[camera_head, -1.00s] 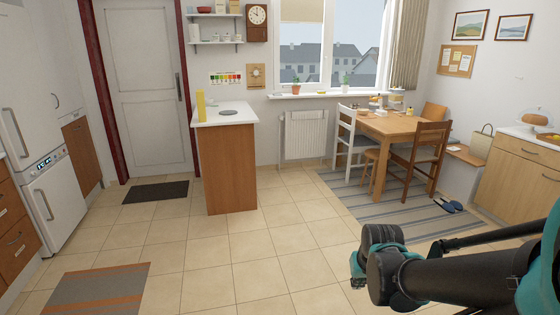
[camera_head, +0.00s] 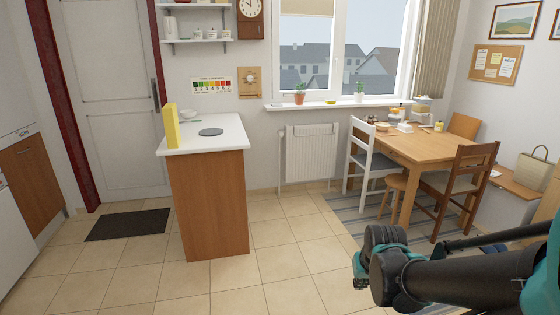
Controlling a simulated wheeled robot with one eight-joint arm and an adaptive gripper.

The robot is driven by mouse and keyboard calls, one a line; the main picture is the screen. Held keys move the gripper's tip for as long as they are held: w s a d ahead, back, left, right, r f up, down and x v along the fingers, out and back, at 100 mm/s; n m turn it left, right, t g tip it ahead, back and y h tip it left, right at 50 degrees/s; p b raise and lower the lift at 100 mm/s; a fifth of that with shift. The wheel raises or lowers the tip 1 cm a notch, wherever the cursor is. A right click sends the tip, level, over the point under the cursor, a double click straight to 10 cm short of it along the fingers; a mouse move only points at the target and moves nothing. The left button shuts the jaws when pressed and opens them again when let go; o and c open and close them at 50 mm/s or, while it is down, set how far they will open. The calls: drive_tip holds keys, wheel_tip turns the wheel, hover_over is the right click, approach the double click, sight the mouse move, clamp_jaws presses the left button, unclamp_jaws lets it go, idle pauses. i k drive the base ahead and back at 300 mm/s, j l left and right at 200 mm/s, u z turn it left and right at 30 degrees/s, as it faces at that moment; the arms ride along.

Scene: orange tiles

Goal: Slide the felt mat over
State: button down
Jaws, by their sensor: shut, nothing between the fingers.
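A thin round grey mat (camera_head: 211,132), which looks like the felt mat, lies flat on the white top of the kitchen island (camera_head: 233,143), left of the picture's middle. A small bowl and a yellow upright block (camera_head: 171,126) stand beside it on the same top. My black and teal arm reaches in from the lower right, well apart from the island. I cannot make out gripper fingers on the part that shows.
A dark doormat (camera_head: 128,225) lies on the floor before the door. A wooden table (camera_head: 430,147) with chairs stands on a striped rug (camera_head: 345,208) to the right. A radiator (camera_head: 311,153) is under the window. Tiled floor in front of the island is clear.

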sight(210, 132)
drive_tip(key=i, duration=1.95)
